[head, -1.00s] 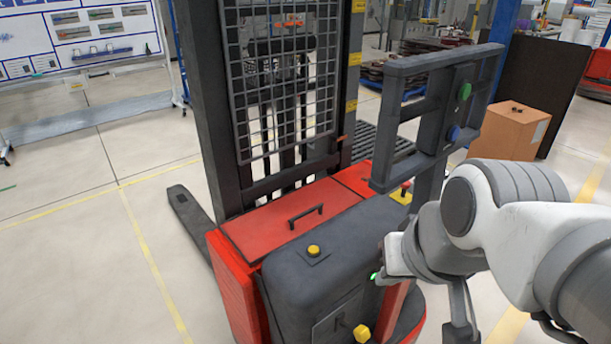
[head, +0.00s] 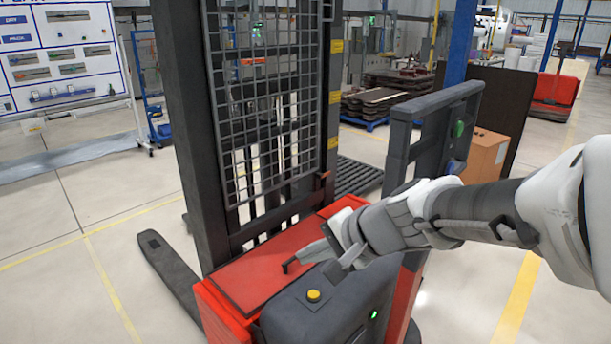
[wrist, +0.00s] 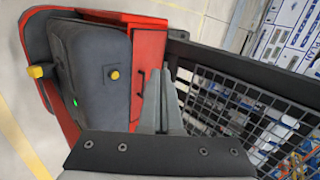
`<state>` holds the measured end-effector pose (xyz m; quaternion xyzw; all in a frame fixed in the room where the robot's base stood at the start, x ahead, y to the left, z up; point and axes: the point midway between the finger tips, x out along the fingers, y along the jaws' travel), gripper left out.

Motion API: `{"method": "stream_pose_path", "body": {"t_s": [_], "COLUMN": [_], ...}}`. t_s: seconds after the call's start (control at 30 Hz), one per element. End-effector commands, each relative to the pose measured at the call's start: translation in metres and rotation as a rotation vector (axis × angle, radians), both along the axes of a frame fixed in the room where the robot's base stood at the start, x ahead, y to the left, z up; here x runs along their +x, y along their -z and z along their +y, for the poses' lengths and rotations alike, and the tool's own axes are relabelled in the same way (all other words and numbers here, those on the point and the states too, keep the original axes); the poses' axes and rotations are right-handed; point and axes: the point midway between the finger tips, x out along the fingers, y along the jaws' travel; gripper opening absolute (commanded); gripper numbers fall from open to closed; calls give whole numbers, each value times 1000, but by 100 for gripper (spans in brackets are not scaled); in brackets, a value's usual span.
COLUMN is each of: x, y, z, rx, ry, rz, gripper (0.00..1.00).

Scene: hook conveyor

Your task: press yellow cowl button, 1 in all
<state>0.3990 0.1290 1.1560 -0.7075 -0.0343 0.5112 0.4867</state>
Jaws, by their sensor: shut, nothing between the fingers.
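The yellow cowl button (head: 313,295) sits on a small dark plate on top of the dark grey cowl (head: 290,325) of the red stacker. In the wrist view the button (wrist: 114,75) shows left of the fingers, on the cowl (wrist: 85,65). My gripper (head: 300,257) is shut and empty. In the head view it is above the red cover, up and slightly left of the button, and apart from it. In the wrist view the closed fingers (wrist: 160,75) point over the red cover. Nothing hides the button.
A black handle (head: 296,260) on the red cover (head: 265,270) lies close by my fingertips. The mast with its wire mesh (head: 270,95) rises behind.

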Motion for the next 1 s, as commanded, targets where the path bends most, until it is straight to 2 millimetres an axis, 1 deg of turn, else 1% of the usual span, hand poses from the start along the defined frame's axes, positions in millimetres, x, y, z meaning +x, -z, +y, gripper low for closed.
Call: {"method": "stream_pose_path", "body": {"t_s": [0.03, 0.17, 0.27, 0.37, 0.5, 0.6, 0.7, 0.8, 0.9, 1.0], "x": [13, 45, 69, 91, 118, 132, 140, 146, 149, 150], "y": [6, 19, 35, 53, 85, 106, 125, 138, 146, 149], "z": [3, 8, 8, 6, -2, -8, -14, -19, -22, -23], "rx": [45, 155, 227, 292, 363, 399, 423, 440, 449, 454], "ry": [48, 189, 306, 426, 601, 712, 802, 867, 905, 923], "rz": [28, 86, 136, 186, 254, 295, 327, 347, 360, 365], "gripper": [0, 0, 0, 0, 0, 0, 0, 0, 0, 0]}}
